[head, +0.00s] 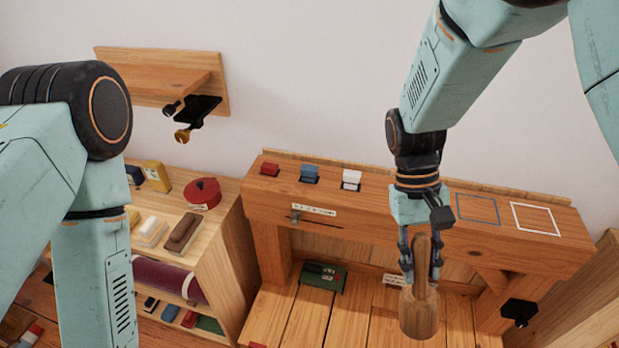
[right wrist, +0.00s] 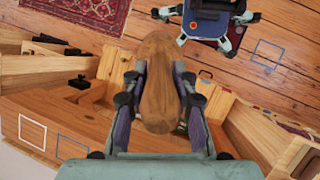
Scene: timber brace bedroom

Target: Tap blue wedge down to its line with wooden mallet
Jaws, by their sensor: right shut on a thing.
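The blue wedge (head: 309,173) stands in the top of the timber beam (head: 390,212) between the red wedge (head: 270,169) and the white wedge (head: 351,179). Its line is too small to make out. My right gripper (head: 421,272) is shut on the wooden mallet (head: 418,313), in front of the beam and right of the wedges. The mallet's thick rounded part hangs below the fingers. In the right wrist view the mallet (right wrist: 158,90) sits between the fingers and hides what lies behind it. My left arm enters at the left; its gripper is outside the picture.
Blue (head: 478,209) and white (head: 535,219) outlined squares lie empty on the beam's right part. A green box (head: 323,277) sits below the beam.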

